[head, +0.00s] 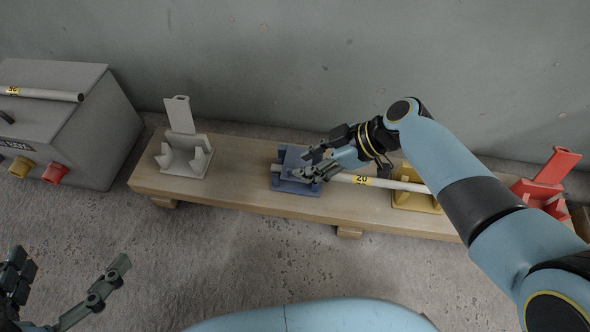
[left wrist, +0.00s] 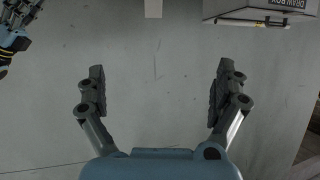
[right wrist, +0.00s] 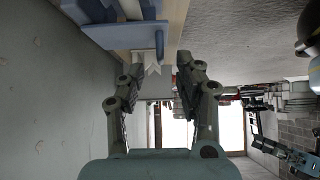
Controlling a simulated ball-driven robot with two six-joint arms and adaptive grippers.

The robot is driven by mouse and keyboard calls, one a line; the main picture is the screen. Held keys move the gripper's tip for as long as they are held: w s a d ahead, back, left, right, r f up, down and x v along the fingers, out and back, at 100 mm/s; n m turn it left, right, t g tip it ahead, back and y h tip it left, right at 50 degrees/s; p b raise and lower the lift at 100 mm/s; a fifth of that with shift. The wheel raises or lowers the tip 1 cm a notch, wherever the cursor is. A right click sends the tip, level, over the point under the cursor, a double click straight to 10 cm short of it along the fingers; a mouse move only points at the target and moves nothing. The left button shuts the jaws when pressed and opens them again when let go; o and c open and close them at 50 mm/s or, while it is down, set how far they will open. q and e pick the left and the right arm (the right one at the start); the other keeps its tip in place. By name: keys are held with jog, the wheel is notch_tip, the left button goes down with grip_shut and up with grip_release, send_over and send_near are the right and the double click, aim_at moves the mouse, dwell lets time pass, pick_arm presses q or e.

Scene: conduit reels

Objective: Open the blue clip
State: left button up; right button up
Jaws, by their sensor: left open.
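The blue clip (head: 285,180) sits on the wooden bench. Its top part appears to lie down over the end of a white conduit (head: 395,184) labelled 20. My right gripper (head: 311,164) is at the right side of this clip, its fingers partly over it; contact cannot be told. In the right wrist view the blue clip (right wrist: 128,36) is at the top, just beyond the fingertips. The fingers of my right gripper (right wrist: 155,70) are apart with nothing held. My left gripper (head: 72,262) is open and empty at the lower left, away from the bench; its spread fingers (left wrist: 157,82) show in its wrist view.
A white clip (head: 186,158) with its lid upright stands left on the bench (head: 235,200). A yellow clip (head: 415,203) and a red clip (head: 535,192) with raised lid stand right. A grey box (head: 100,130) is at the left; a wall runs behind.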

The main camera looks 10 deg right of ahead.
aim_at(298, 160)
jog(key=shift+b+x, duration=0.55)
jog(key=shift+x, duration=0.6)
jog(key=shift+b+x, duration=0.55)
jog(key=shift+x, duration=0.4)
jog(key=shift+a+f, duration=0.1)
pick_arm(q)
jog(key=w+d+r+t+h, duration=0.1)
jog(key=w+r+t, duration=0.2)
jog(key=r, duration=0.4)
jog(key=w+r+m+t, duration=0.1)
jog(key=w+r+t, duration=0.3)
jog(key=r, duration=0.4)
jog(key=shift+w+d+m+h, duration=0.3)
jog(key=shift+w+d+h, duration=0.1)
jog(key=shift+w, duration=0.3)
jog(key=shift+r, duration=0.1)
jog(key=shift+a, duration=0.1)
pick_arm(e)
grip_shut()
jog(key=shift+w, duration=0.1)
